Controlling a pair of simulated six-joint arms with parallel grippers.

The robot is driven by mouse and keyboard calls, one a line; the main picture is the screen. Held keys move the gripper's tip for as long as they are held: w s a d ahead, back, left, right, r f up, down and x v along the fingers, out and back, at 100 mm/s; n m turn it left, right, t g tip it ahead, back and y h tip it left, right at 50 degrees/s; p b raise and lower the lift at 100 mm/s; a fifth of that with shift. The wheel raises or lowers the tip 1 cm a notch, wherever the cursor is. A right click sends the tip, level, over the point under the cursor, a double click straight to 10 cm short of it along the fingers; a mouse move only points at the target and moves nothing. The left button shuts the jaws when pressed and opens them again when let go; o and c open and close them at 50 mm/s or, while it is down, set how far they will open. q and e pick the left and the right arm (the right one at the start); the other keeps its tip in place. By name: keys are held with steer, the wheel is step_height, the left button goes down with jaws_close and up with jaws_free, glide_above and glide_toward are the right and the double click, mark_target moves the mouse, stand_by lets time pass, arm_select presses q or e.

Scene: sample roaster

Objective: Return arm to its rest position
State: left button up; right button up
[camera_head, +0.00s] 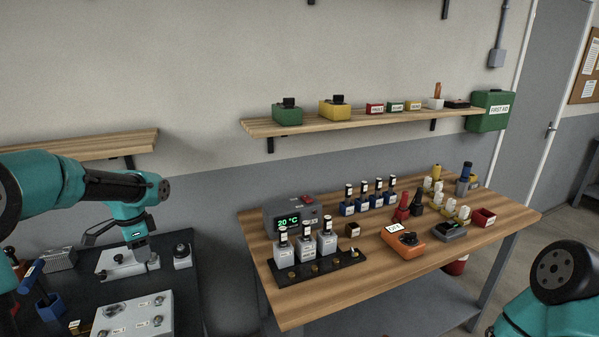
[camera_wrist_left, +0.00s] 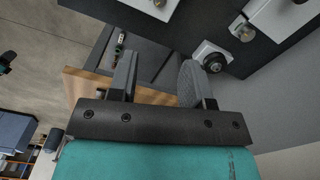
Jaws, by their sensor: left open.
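My left arm comes in from the left in the head view. Its left gripper (camera_head: 141,246) points down over the black bench at the left, close to a pale metal plate; I cannot tell whether it touches it. In the left wrist view the two fingers of the left gripper (camera_wrist_left: 158,78) stand apart with nothing held between them. My right arm shows only in part at the lower right corner of the head view, and its gripper is out of frame.
The black bench (camera_head: 185,310) carries the pale plate (camera_head: 112,265), a labelled grey block (camera_head: 132,318) and a small round fitting (camera_head: 182,258). A wooden table (camera_head: 375,275) to the right holds a temperature display box (camera_head: 290,215), bottles and an orange device (camera_head: 402,240). A wall shelf (camera_head: 350,123) hangs above.

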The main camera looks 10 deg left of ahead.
mark_target(158, 297)
arm_select(q)
step_height(158, 297, down, 16)
steer(key=shift+r, duration=0.2)
stand_by(0.5)
steer(key=shift+r, duration=0.1)
steer(key=shift+f, duration=0.95)
steer(key=n, duration=0.4)
steer(key=shift+n, duration=2.5)
stand_by(0.6)
steer(key=shift+m, duration=2.8)
